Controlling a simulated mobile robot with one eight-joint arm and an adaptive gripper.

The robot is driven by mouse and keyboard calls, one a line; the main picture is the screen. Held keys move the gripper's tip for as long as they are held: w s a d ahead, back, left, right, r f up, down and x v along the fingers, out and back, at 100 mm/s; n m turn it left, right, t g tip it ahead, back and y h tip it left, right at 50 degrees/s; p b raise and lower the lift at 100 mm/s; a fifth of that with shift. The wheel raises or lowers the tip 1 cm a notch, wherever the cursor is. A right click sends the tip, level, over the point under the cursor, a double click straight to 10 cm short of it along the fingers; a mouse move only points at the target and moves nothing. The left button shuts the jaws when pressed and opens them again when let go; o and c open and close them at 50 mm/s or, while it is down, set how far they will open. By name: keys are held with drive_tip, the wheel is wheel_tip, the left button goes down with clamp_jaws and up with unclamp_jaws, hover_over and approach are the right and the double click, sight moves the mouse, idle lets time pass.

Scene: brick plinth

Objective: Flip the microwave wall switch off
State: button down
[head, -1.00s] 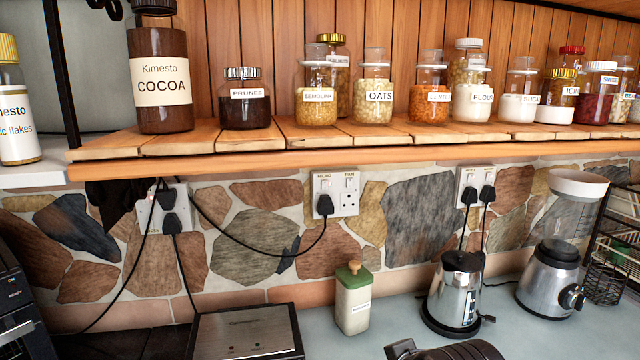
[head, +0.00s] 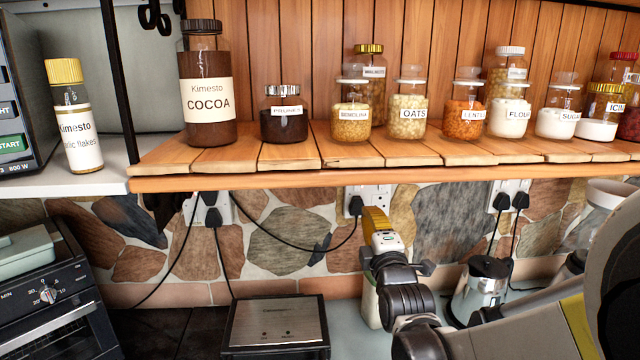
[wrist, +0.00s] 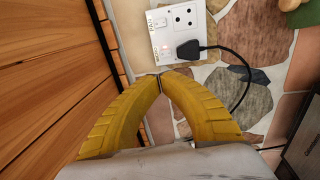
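The microwave's switch is on a white double wall socket (head: 371,194) on the stone wall below the shelf. Its left outlet holds a black plug (head: 355,206). In the wrist view the socket (wrist: 178,20) appears rotated, with small labels, the plug (wrist: 188,50) and a small reddish mark near the switches. The switch position is too small to tell. My gripper (wrist: 158,82) has its yellow fingers closed, tips meeting, with nothing between them. The tips appear just below the plate's edge in the wrist view; I cannot tell if they touch. In the head view my gripper (head: 376,222) partly covers the socket's lower part.
A wooden shelf (head: 330,178) with several jars overhangs the socket. The plug's black cable (head: 290,240) runs left along the wall. A metal kettle (head: 478,290) stands on the counter at right. Another socket (head: 215,208) with plugs is at left. The microwave (head: 20,110) is at far left.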

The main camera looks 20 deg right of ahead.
sight(356, 199)
drive_tip(key=shift+b+x, duration=1)
drive_tip(key=shift+x, duration=6)
drive_tip(key=shift+w+d+r, duration=0.1)
drive_tip(key=shift+w+r, duration=0.15)
drive_tip(key=shift+w, duration=0.15)
